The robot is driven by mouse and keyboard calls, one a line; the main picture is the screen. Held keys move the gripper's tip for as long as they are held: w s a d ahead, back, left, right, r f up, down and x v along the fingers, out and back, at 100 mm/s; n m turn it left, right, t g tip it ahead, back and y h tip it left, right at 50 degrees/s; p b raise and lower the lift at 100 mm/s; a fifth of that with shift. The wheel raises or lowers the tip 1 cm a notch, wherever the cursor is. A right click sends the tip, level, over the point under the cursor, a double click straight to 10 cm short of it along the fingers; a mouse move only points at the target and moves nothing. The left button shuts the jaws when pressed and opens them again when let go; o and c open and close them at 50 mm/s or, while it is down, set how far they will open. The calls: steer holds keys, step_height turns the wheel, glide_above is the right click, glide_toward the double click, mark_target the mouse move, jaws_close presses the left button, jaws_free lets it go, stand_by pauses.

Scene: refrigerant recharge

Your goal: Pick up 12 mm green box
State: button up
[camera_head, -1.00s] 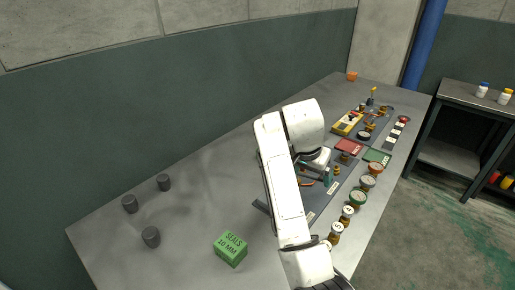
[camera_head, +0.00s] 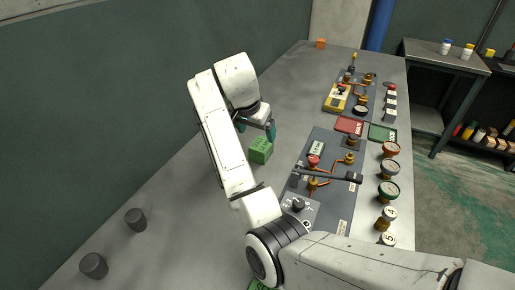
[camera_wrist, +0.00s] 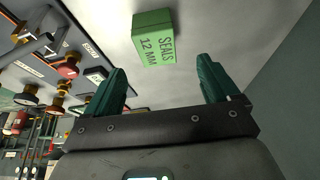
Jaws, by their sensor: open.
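The green box (camera_wrist: 154,38), marked "SEALS 12 MM", lies on the grey bench in the wrist view, beyond my fingertips and roughly between their lines. In the head view the same green box (camera_head: 261,150) sits left of the valve panel, just below my gripper in the picture. My gripper (camera_head: 256,127) is open; its two teal fingers (camera_wrist: 161,78) are spread with nothing between them. The box appears apart from both fingers.
The panel (camera_head: 330,205) with valves and copper pipes lies right of the box, with several gauges (camera_head: 388,191) along the bench edge. Dark grey cylinders (camera_head: 135,219) stand at left. A green sliver (camera_head: 257,284) shows below my arm. The wall bounds the bench's left side.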

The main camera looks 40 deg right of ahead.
mark_target(261, 144)
steer(key=x, duration=0.2)
steer(key=shift+d+f, duration=0.15)
steer(key=shift+f, duration=0.2)
steer(key=shift+s+x, duration=0.1)
steer(key=shift+x, duration=1.2)
steer(key=shift+s+x, duration=0.15)
steer(key=shift+x, duration=1.15)
steer(key=shift+c, duration=0.4)
steer(key=c, duration=1)
